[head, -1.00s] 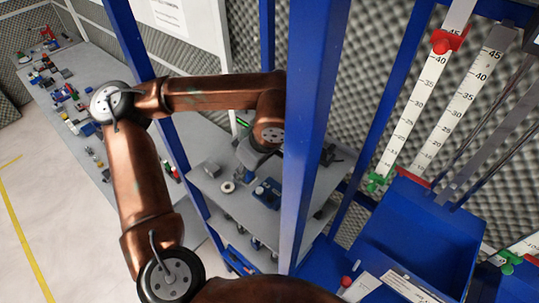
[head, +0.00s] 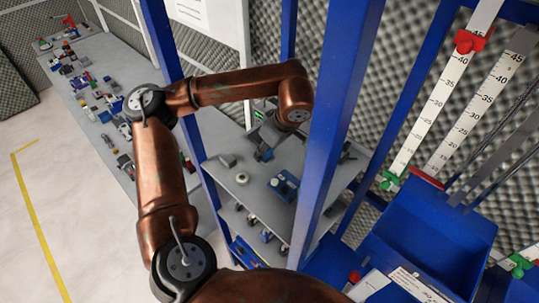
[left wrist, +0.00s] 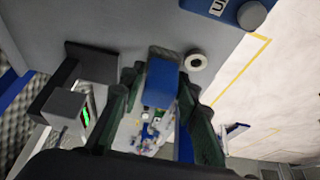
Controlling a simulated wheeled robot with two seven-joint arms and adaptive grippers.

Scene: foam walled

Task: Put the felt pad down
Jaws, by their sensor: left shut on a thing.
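My left gripper (head: 262,138) is over the upper grey shelf (head: 262,205) inside the blue-framed rack. In the left wrist view its dark fingers (left wrist: 160,100) close on both sides of a flat blue piece, which I take to be the felt pad (left wrist: 159,84). In the head view the pad is small and mostly hidden by the gripper. I cannot tell whether the pad touches the shelf. My right gripper is not in view.
A blue post (head: 340,120) rises right of the gripper. A blue bin (head: 430,240) is at right. A cluttered bench (head: 95,95) runs along the left.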

